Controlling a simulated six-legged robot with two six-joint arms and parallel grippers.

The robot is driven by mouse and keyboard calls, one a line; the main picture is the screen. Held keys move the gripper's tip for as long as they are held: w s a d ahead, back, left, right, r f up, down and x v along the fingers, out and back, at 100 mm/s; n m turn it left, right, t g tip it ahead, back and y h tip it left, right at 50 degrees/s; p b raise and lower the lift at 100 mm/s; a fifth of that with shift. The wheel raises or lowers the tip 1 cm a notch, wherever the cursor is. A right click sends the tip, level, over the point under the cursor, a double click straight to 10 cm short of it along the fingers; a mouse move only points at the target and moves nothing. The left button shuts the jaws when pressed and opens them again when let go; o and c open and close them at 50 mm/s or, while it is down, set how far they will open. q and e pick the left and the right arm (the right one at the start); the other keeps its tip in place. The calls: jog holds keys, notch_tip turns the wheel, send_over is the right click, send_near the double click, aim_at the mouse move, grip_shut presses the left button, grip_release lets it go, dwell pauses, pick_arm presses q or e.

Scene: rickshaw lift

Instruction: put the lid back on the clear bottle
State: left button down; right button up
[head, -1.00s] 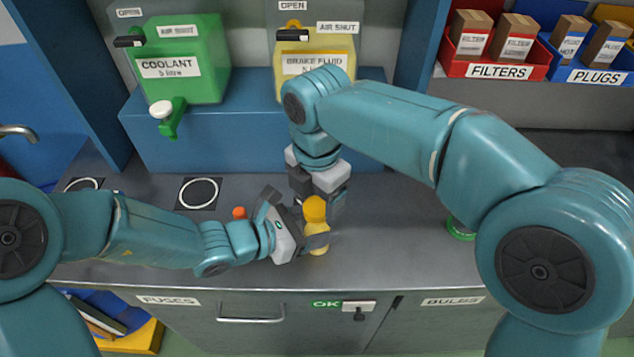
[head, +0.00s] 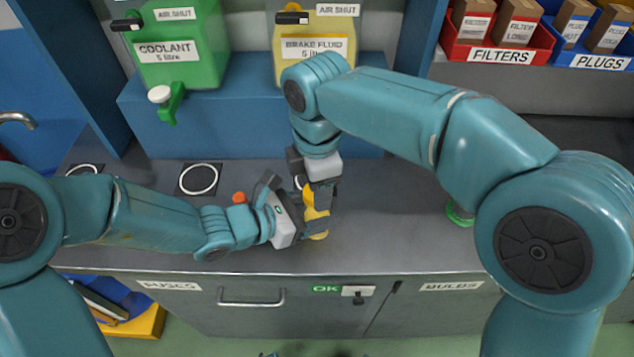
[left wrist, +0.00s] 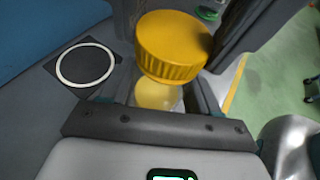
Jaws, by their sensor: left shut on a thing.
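The clear bottle (head: 318,236), with yellow fluid in it, stands at the front middle of the bench. My left gripper (head: 304,220) is shut on it from the left, and one dark finger crosses its front. In the left wrist view the bottle (left wrist: 157,95) shows beneath a ribbed yellow lid (left wrist: 172,47). I cannot tell whether the lid touches the bottle's neck.
A green coolant container (head: 180,48) and a yellow brake fluid container (head: 315,62) stand on a blue step (head: 245,130) behind. A white ring mark (head: 199,180), a small orange item (head: 239,198) and a green round item (head: 460,216) are on the bench.

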jog(key=m, duration=1)
jog(key=shift+m, duration=0.4)
jog(key=m, duration=0.8)
jog(key=o, duration=1.2)
jog(key=shift+c, duration=0.2)
